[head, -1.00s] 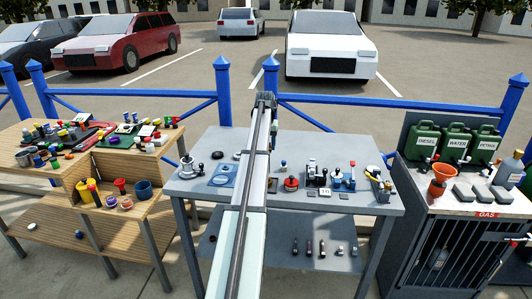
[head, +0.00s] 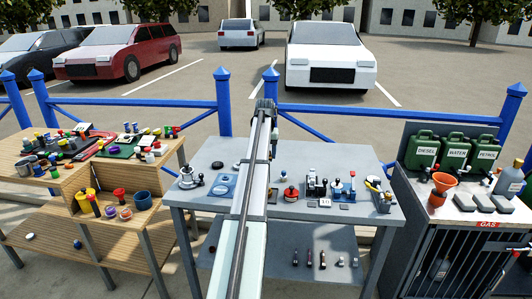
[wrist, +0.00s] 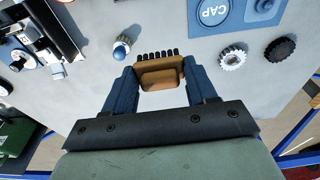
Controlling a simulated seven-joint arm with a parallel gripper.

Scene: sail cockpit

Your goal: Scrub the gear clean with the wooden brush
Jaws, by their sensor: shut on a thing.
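In the wrist view, my gripper (wrist: 163,88) is shut on a wooden brush (wrist: 162,78), a tan block with a row of black bristles pointing away from the palm. Two gears lie on the grey bench, to the right of the brush in the wrist view: a pale silver gear (wrist: 232,58) and a dark gear (wrist: 279,49). The brush is apart from both. In the head view my arm covers the middle of the bench, and the brush cannot be made out there. A dark round thing (head: 217,165) left of my arm looks like the dark gear.
A blue plate marked CAP (wrist: 212,12) lies beside the gears. A small blue-capped part (wrist: 121,48) stands left of the brush. Several fittings crowd the grey bench's (head: 330,211) right half. A wooden bench (head: 165,180) stands left, and a cabinet with green cans (head: 453,148) right.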

